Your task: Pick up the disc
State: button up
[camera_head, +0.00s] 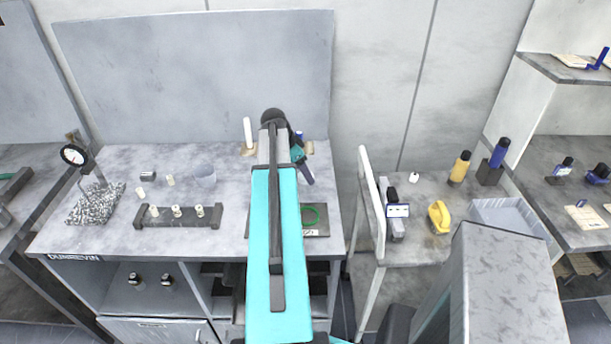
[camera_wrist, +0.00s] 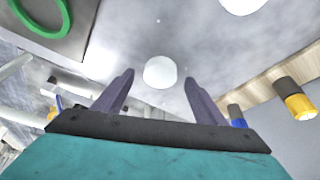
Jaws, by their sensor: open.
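My gripper (camera_wrist: 159,80) is open in the wrist view, its two dark fingers spread apart. A white round thing (camera_wrist: 160,72) appears between and beyond the fingertips, apparently apart from them. I cannot tell whether it is the flat disc or the end of something taller. A second white round shape (camera_wrist: 242,4) is cut off by the top edge. In the head view my arm reaches over the grey bench (camera_head: 105,235), and my gripper (camera_head: 306,178) is partly hidden behind it. No disc shows clearly there.
A green ring (camera_head: 321,214) lies on a dark plate (camera_head: 322,232) right of my arm. A white cylinder (camera_head: 248,132) stands behind, to the left. A dark rack (camera_head: 180,221) with small pieces and a dial gauge (camera_head: 74,155) are left. A side table (camera_head: 415,245) holds bottles.

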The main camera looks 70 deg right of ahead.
jog(key=shift+x, duration=0.75)
jog(key=shift+c, duration=0.2)
jog(key=c, duration=1.2)
jog(key=shift+o, duration=0.2)
jog(key=shift+r, duration=0.2)
jog(key=shift+r+b, duration=0.85)
jog(key=shift+r, duration=0.55)
jog(key=shift+a+r, duration=0.15)
jog(key=shift+a, duration=0.2)
jog(key=a+b, duration=0.1)
jog(key=a, duration=0.3)
jog(key=a+b, duration=0.2)
jog(key=a, duration=0.3)
jog(key=s+a+r+b, duration=0.1)
jog(key=a, duration=0.3)
jog(key=shift+a+r+b, duration=0.1)
jog(key=shift+a+b, duration=0.1)
jog(key=shift+b, duration=0.15)
jog(key=shift+a+r+b, duration=0.15)
jog(key=shift+a+b, duration=0.15)
jog(key=shift+a, duration=0.65)
